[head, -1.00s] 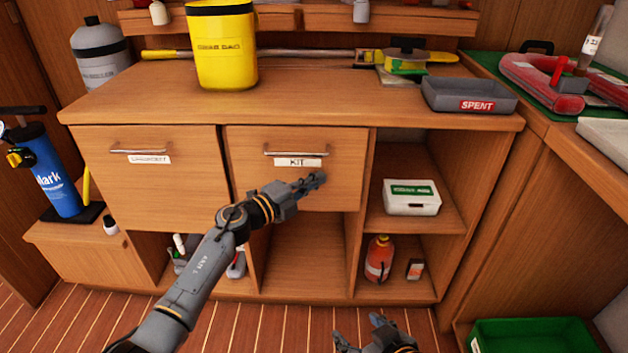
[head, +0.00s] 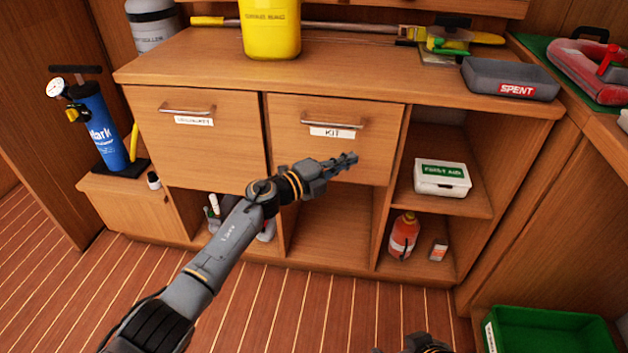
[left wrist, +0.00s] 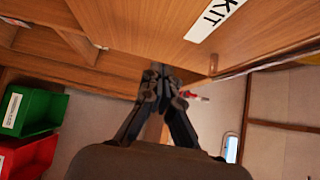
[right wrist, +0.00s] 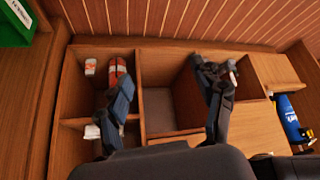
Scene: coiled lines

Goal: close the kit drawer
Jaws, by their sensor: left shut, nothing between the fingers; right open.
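The kit drawer (head: 300,148) has a wooden front, a metal bar handle (head: 332,122) and a white KIT label (head: 332,133). Its front looks about level with the drawer to its left, and I see no open gap above it. The label also shows in the left wrist view (left wrist: 214,21). My left gripper (head: 350,162) is shut and empty, with its fingertips near the lower right of this front; I cannot tell whether they touch it. My right gripper (right wrist: 166,85) is open and empty in the right wrist view, low in front of the cabinet.
Another labelled drawer (head: 205,150) is at the left. Open shelves at the right hold a first aid box (head: 442,178) and an orange bottle (head: 404,236). A grey SPENT tray (head: 510,78) and yellow bag (head: 271,30) stand on top. A green crate (head: 550,335) is on the floor.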

